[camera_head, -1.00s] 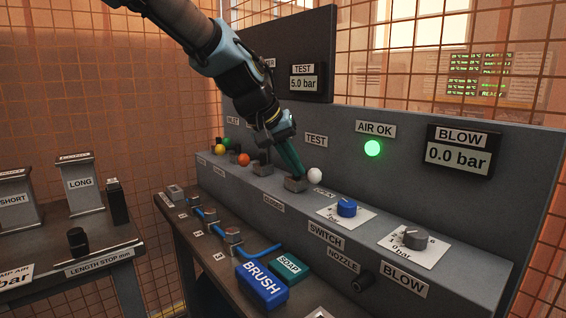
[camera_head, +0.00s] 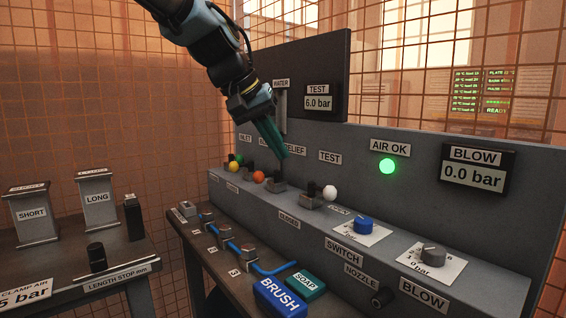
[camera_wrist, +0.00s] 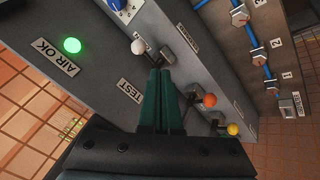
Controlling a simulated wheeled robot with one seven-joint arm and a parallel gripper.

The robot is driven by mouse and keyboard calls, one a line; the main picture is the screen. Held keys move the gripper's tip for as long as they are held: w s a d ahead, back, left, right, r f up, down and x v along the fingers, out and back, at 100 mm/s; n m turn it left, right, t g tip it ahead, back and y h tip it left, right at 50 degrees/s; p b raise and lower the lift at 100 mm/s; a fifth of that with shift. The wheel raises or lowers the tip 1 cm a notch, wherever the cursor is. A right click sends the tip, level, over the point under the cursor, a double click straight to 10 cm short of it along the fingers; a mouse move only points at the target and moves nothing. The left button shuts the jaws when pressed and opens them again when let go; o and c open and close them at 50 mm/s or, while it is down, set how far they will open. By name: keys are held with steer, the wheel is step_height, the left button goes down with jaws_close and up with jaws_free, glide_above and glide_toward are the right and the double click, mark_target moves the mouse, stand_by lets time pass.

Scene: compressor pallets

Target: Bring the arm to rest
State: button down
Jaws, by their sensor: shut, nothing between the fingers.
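My gripper (camera_head: 283,154) has slim green fingers, shut with nothing between them. In the head view it hangs tilted down in front of the grey panel, above the ledge with the levers and apart from them. In the wrist view the shut fingers (camera_wrist: 157,75) point toward the white-knobbed lever (camera_wrist: 139,47) and its grey base. The white knob (camera_head: 329,193) stands right of and below the fingertips in the head view. The orange knob (camera_head: 258,177) is to their left.
The TEST display (camera_head: 318,103) reads 6.0 bar and the BLOW display (camera_head: 473,177) 0.0 bar. The AIR OK lamp (camera_head: 387,166) is green. A blue knob (camera_head: 363,225) and grey knob (camera_head: 432,254) stand on the ledge. BRUSH (camera_head: 281,297) and SOAP (camera_head: 306,285) blocks lie on the lower bench.

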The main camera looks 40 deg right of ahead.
steer(key=w+a+f+n+t+y+p, duration=0.1)
steer(key=w+a+f+n+p, duration=0.15)
steer(key=w+a, duration=0.4)
steer(key=w+a+f+n+t+y+p, duration=0.1)
steer(key=w+a+f+y, duration=0.2)
steer(key=a, duration=0.6)
steer(key=w+a+f+n+t+p, duration=0.15)
steer(key=w+a+f, duration=0.25)
steer(key=a, duration=0.4)
steer(key=s+a+f+n+y+p, duration=0.1)
steer(key=s+a+f+n, duration=0.1)
steer(key=a, duration=0.9)
steer(key=s+a+f+n+g+y+p, duration=0.1)
steer(key=a+f, duration=0.3)
steer(key=a, duration=0.7)
steer(key=shift+s+a+f+n+y+p, duration=0.3)
steer(key=shift+s+n+p, duration=0.25)
steer(key=shift+s, duration=0.35)
